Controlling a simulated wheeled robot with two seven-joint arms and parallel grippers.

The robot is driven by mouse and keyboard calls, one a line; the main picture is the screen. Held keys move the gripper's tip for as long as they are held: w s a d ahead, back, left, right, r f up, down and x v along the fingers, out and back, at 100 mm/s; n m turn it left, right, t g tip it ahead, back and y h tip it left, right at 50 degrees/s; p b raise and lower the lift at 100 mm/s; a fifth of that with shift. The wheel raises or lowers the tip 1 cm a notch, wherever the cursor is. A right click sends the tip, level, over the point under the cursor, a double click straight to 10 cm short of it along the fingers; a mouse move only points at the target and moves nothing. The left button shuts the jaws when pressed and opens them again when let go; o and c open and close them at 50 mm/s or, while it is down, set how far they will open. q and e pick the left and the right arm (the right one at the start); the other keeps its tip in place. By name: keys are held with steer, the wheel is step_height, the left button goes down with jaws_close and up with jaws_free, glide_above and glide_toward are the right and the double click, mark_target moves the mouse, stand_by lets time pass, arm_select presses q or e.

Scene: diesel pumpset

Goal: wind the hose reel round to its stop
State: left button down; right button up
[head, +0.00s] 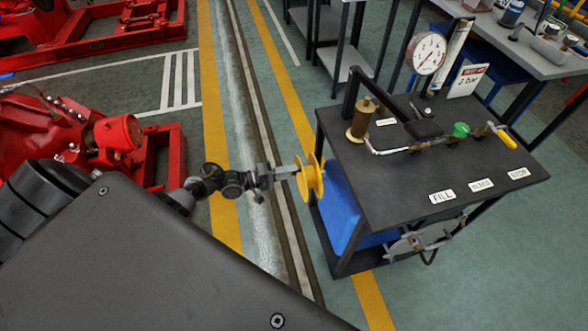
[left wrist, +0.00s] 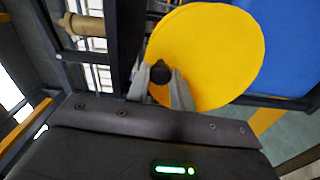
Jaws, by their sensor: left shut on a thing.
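The yellow hose reel (head: 311,179) is mounted at the left side of the dark test bench (head: 400,170). In the left wrist view the reel's round yellow face (left wrist: 215,55) fills the upper middle, with a dark knob (left wrist: 160,73) near its lower left edge. My left gripper (head: 290,172) reaches the reel from the left. In the left wrist view its fingers (left wrist: 161,88) are closed around the knob. My right gripper does not show in either view.
The bench top carries a pressure gauge (head: 426,53), a brass cylinder (head: 362,118), a green knob (head: 461,129) and a yellow-handled lever (head: 506,139). A blue panel (head: 345,210) sits under the top. Red pump machinery (head: 100,150) stands left; the striped floor between is clear.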

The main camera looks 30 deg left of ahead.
arm_select(q)
steer(key=c, duration=1.2)
jaws_free()
steer(key=shift+c, duration=0.2)
steer(key=shift+s+a, duration=0.1)
steer(key=v, duration=1)
steer(key=shift+s+a+b, duration=0.2)
steer(key=shift+s+b, duration=0.05)
steer(key=shift+b, duration=0.15)
